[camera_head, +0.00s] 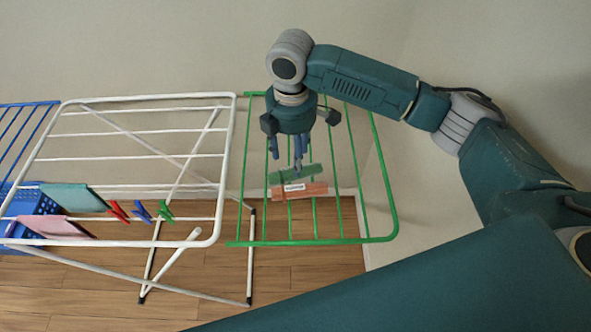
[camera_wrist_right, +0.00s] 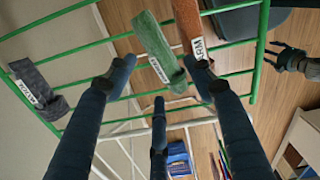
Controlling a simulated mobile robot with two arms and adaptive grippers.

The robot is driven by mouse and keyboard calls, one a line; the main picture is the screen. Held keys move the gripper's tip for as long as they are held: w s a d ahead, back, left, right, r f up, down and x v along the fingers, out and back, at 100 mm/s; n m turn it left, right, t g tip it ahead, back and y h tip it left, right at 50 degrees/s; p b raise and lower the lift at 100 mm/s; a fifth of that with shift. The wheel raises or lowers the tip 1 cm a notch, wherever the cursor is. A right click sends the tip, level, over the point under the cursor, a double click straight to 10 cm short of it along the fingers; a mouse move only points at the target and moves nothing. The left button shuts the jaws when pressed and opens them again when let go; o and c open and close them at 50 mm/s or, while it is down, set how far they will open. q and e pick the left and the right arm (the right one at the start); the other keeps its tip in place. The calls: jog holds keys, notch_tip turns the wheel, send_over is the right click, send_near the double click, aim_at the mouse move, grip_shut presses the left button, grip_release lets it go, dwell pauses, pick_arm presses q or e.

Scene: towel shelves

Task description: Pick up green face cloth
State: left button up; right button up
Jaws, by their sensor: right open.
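A rolled green cloth (camera_head: 292,174) with a white label lies across the bars of the green rack wing (camera_head: 391,222). In the right wrist view the green cloth (camera_wrist_right: 153,45) lies between the spread fingers of my right gripper (camera_wrist_right: 160,84). In the head view my right gripper (camera_head: 300,160) points down just above the green cloth, fingers open and empty. Whether a finger touches the cloth I cannot tell. A dark gripper, seemingly my left one (camera_wrist_right: 290,60), shows small at the right of the wrist view; its opening is unclear.
An orange labelled cloth (camera_head: 301,190) lies close beside the green one. A dark grey labelled roll (camera_wrist_right: 38,88) lies on the wing. The white rack (camera_head: 220,190) holds a teal cloth (camera_head: 73,198), a pink cloth (camera_head: 45,228) and clothespins (camera_head: 142,211).

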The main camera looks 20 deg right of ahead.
aim_at(286, 174)
jog(key=shift+f, duration=0.6)
jog(key=f, duration=0.1)
jog(key=f+p, duration=0.1)
jog(key=f, duration=0.1)
jog(key=f+p, duration=0.1)
jog(key=shift+s+d+f, duration=0.2)
jog(key=shift+d+f, duration=0.1)
jog(key=shift+s+f, duration=0.1)
jog(key=shift+f, duration=0.35)
jog(key=c, duration=0.4)
pick_arm(q)
notch_tip(286, 174, up, 2)
jog(key=shift+w, duration=0.15)
pick_arm(e)
jog(key=shift+r, duration=0.1)
jog(key=shift+c, duration=0.8)
